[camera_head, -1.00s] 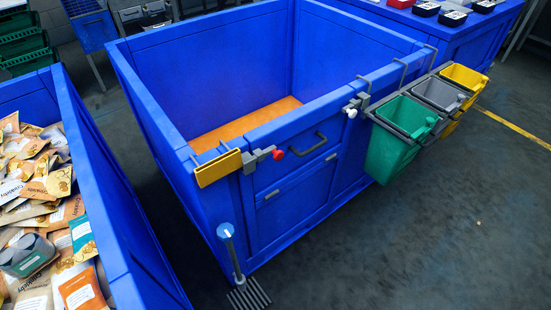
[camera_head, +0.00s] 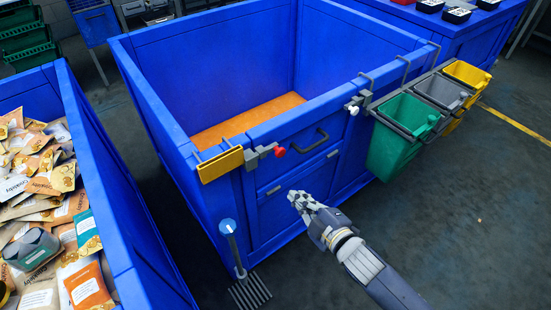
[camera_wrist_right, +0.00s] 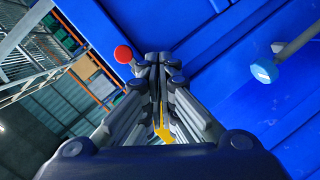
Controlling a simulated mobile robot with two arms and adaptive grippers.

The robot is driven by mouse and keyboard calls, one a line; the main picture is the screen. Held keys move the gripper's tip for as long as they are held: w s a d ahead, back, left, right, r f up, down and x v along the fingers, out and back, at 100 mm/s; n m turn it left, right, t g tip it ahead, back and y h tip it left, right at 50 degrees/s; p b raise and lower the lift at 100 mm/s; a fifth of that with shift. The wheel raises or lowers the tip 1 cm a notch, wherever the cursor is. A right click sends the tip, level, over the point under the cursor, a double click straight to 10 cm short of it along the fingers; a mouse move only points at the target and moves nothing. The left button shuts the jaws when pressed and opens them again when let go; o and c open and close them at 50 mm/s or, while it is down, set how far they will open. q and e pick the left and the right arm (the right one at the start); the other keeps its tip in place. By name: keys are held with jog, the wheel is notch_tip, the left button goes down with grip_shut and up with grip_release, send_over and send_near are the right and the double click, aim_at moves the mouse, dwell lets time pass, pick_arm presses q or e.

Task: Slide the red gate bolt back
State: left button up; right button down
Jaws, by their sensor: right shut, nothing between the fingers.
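The red gate bolt knob (camera_head: 279,152) sits on a grey bolt (camera_head: 262,153) at the top left of the front gate (camera_head: 300,145) of the big blue crate (camera_head: 140,95). The knob also shows in the right wrist view (camera_wrist_right: 123,54), just left of the fingertips. My right gripper (camera_head: 295,197) is shut and empty in front of the gate's lower panel, below the knob and apart from it in the head view. It also shows in the right wrist view (camera_wrist_right: 155,60). My left gripper is not in view.
A yellow plate (camera_head: 219,164) is fixed left of the bolt. A white-knobbed fitting (camera_head: 353,109) is to its right. Green (camera_head: 393,160), grey and yellow bins hang at the right. A blue-topped lever (camera_head: 228,227) stands at the front corner. A crate of packets (camera_head: 125,240) is at left.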

jog(key=s+a+r+n+y, duration=0.1)
jog(key=a+r+n+y, duration=0.1)
jog(key=r, duration=0.5)
jog(key=shift+s+a+r+t, duration=0.3)
jog(key=shift+a+r, duration=0.1)
jog(key=shift+a, duration=0.15)
jog(key=w+a+f+p, duration=0.1)
jog(key=w+a+f, duration=0.2)
jog(key=w, duration=0.8)
jog(key=shift+a+p, duration=0.15)
jog(key=shift+p, duration=0.25)
